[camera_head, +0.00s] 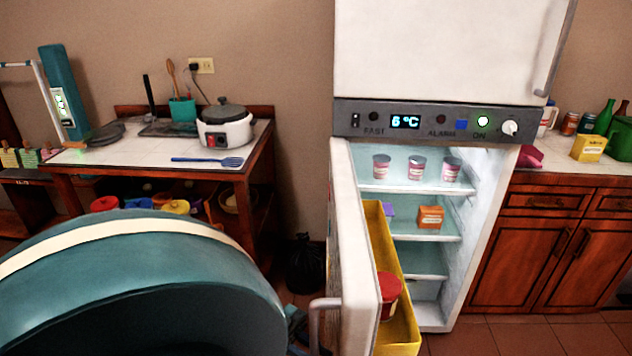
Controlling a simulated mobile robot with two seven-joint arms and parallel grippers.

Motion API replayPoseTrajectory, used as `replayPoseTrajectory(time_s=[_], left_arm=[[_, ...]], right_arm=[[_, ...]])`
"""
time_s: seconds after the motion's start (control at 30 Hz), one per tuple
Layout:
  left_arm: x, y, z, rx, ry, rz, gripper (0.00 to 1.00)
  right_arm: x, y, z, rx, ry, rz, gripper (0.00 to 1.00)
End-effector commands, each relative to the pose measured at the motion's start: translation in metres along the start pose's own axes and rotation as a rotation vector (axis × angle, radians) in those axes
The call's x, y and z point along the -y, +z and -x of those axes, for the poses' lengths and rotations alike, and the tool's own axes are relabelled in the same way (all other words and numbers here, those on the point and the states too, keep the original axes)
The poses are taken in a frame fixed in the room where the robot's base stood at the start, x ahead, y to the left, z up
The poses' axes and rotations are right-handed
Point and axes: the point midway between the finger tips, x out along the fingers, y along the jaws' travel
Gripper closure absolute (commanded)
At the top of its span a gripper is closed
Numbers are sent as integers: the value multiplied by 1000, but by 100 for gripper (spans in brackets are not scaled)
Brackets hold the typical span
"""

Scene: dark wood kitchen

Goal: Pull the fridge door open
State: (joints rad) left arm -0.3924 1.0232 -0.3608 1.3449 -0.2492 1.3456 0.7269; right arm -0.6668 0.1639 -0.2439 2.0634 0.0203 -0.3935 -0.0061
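The white fridge (494,200) stands right of the middle, with a grey control panel (440,121) reading 6 °C. Its lower door (352,240) stands wide open, swung out toward me on the left side. A metal handle (315,322) sits on the door's outer face near the bottom of the view. A yellow door shelf (397,335) holds a red-lidded container (388,294). Inside, several cans stand on the top shelf, and an orange box (430,217) is on the shelf below. A large teal part of my own body fills the lower left. Neither gripper can be seen.
A table (210,172) with a rice cooker (225,127) and a blue spatula (207,161) stands at left. A black bag (304,265) lies on the floor behind the door. A wooden cabinet (540,245) stands right of the fridge, with tiled floor (500,338) in front.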

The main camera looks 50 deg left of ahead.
Motion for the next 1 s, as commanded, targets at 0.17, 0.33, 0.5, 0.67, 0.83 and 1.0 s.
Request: replayPoseTrajectory(time_s=[0.17, 0.33, 0.5, 0.67, 0.83, 1.0], left_arm=[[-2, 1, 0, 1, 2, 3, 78], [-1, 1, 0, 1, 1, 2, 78], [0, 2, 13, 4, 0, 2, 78], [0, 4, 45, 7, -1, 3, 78], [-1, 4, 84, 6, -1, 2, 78], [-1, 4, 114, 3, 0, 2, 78]], right_arm=[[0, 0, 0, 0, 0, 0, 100], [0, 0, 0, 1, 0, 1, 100], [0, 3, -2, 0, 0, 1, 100], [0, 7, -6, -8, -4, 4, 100], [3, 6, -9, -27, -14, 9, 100], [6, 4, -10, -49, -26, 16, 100]])
